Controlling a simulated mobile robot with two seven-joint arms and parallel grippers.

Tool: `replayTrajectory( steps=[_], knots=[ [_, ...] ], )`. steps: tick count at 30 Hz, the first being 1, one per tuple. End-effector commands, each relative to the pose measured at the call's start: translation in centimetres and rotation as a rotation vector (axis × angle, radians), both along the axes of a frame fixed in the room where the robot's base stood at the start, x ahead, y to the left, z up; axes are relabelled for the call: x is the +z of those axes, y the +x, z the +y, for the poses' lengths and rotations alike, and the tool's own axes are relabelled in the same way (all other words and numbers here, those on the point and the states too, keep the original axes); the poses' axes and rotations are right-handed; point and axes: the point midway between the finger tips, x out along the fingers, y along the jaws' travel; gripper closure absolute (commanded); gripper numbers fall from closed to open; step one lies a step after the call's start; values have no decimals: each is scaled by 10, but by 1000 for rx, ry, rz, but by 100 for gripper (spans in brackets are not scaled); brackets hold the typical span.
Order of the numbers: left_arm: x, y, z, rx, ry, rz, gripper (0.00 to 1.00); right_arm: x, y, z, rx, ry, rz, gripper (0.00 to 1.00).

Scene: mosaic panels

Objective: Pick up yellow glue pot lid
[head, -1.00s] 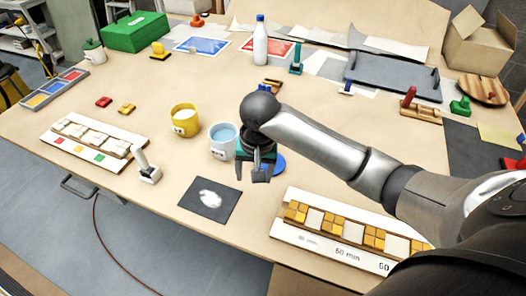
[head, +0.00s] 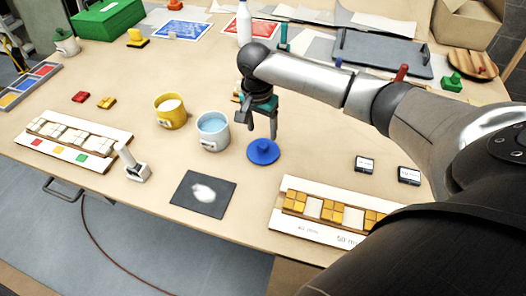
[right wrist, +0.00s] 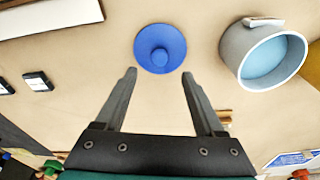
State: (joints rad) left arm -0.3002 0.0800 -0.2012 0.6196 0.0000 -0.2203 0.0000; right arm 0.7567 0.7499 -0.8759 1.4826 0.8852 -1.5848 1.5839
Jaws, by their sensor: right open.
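A yellow pot (head: 170,113) stands open on the table, with pale contents showing; its edge also shows in the right wrist view (right wrist: 314,66). A blue round lid with a knob (head: 263,152) lies flat on the table; it also shows in the right wrist view (right wrist: 160,48). I cannot make out a yellow lid for certain; a yellow knobbed piece (head: 137,38) sits at the back left. My right gripper (head: 262,132) is open and empty, just behind the blue lid, its fingertips (right wrist: 159,73) pointing toward it. My left gripper is not in view.
A white pot with light-blue contents (head: 213,132) stands just left of my right gripper. A tile rack (head: 283,222) is at front right. Table around the blue lid is clear.

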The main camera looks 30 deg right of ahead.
Motion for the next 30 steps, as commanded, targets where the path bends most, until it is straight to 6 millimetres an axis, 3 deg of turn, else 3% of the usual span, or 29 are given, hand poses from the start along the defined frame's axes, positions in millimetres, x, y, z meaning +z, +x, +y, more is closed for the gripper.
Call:
replayTrajectory(
  steps=[5, 15, 23, 30],
  knots=[
    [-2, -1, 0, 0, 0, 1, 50, -12, 0, -1, 1, 0, 0, 29],
    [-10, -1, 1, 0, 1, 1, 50, -57, 1, -4, 1, 0, 0, 29],
    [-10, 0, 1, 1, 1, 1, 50, -60, 1, -4, 3, -1, 0, 29],
    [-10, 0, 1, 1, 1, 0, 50, -60, 1, -4, 2, -1, -1, 53]
  ],
)
